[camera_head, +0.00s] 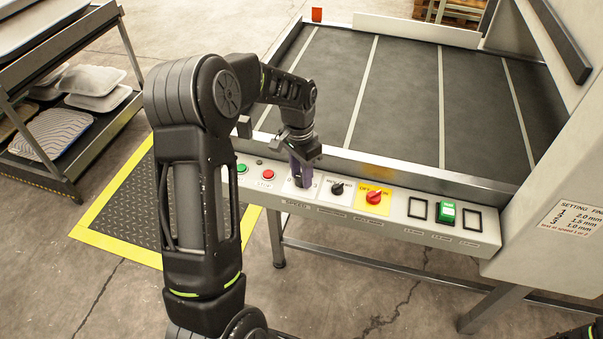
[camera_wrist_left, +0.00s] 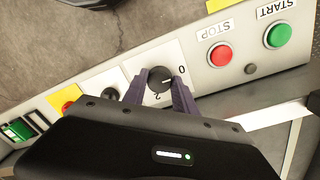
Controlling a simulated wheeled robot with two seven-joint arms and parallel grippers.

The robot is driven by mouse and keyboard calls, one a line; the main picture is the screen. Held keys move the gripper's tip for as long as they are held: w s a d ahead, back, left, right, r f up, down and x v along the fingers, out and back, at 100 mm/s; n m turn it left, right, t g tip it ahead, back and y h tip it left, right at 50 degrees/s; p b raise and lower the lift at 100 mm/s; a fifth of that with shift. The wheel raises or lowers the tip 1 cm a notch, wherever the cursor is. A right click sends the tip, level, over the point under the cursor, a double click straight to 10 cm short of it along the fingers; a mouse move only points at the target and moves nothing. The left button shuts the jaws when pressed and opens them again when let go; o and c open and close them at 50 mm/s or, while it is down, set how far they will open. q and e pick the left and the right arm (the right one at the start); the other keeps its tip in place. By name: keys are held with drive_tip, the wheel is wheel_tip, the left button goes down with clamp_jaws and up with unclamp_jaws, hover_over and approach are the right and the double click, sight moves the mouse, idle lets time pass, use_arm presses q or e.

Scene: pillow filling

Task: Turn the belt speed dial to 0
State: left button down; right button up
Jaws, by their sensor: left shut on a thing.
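The speed dial (camera_wrist_left: 160,79) is a round black knob on a white plate on the control panel, with 0 and 2 printed beside it. A light pointer mark shows on the knob, on the side facing the 0, but it is too small to read exactly. My left gripper (camera_head: 301,181) reaches down to the panel and hides the dial in the head view. In the left wrist view my left gripper (camera_wrist_left: 160,88) has its purple fingers shut on the dial, one on each side. My right gripper is out of view.
Close by on the panel (camera_head: 401,229) are a red stop button (camera_head: 268,174), a green start button (camera_head: 242,168), another black knob (camera_head: 337,188), a red switch on yellow (camera_head: 374,197) and a green rocker (camera_head: 446,211). The belt (camera_head: 400,100) behind is empty. A tray rack (camera_head: 70,190) stands left.

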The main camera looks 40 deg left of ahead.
sight(300, 176)
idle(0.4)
use_arm(q)
drive_tip(key=c, duration=1)
unclamp_jaws()
drive_tip(key=r, duration=0.7)
drive_tip(key=shift+a+r, duration=0.2)
drive_tip(key=shift+r, duration=0.2)
